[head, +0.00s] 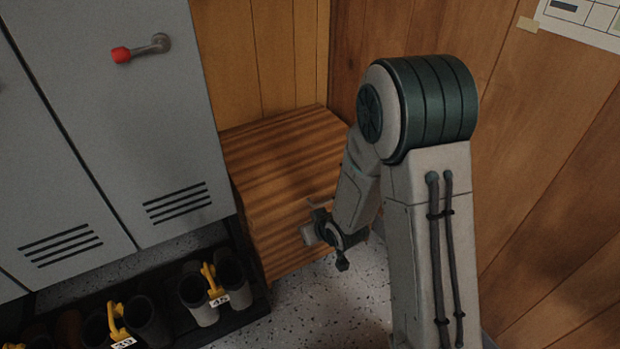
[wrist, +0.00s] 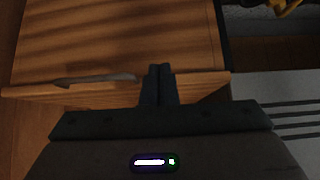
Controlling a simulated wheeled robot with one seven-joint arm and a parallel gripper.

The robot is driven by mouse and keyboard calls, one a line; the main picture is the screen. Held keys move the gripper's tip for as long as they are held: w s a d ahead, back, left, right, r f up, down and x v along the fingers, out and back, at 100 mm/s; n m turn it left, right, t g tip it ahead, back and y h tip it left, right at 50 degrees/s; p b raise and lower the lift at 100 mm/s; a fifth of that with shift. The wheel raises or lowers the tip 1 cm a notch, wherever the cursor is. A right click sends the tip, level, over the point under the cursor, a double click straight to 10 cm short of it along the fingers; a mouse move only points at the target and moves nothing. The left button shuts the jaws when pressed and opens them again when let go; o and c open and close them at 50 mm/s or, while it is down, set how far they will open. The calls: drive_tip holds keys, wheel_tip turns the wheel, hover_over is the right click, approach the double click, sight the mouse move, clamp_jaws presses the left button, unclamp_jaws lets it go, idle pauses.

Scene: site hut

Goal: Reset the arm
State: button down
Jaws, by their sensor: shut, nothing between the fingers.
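My gripper (wrist: 160,72) shows in the wrist view with its two dark fingers together and nothing between them. The fingers are over the edge of a wooden box or bench (wrist: 120,35); I cannot tell whether they touch it. In the head view my arm folds down from its elbow, and its wrist end is in front of the same wooden bench (head: 275,165). The fingers are hard to make out there. A thin greyish object (wrist: 95,80) lies along the bench edge, to the left of the fingers in the wrist view.
Grey lockers (head: 120,130) stand at the left, one with a red-tipped handle (head: 122,54). A dark rack (head: 258,306) below holds several boots with yellow numbered tags. Wood-panelled walls (head: 555,150) close in behind and right. Speckled floor (head: 310,300) is open in front of the bench.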

drive_tip(key=s+d+r+m+h+p, duration=0.15)
drive_tip(key=d+r+p, duration=0.35)
drive_tip(key=r, duration=0.5)
drive_tip(key=s+d+r+m+g+h+p, duration=0.1)
drive_tip(key=s+d+r+p, duration=0.1)
drive_tip(key=r+p, duration=0.55)
drive_tip(key=s+d+r+m+h+p, duration=0.1)
drive_tip(key=d+r+p, duration=0.35)
drive_tip(key=r, duration=0.75)
drive_tip(key=s+d+r+m+g+p, duration=0.1)
drive_tip(key=s+d+r+p, duration=0.1)
drive_tip(key=s+r+p, duration=0.5)
drive_tip(key=s+d+r+m+g+p, duration=0.2)
drive_tip(key=s+r+p, duration=0.6)
drive_tip(key=r, duration=0.9)
drive_tip(key=shift+s+d+g+h, duration=0.25)
drive_tip(key=shift+d+g+h, duration=0.1)
drive_tip(key=shift+d, duration=0.1)
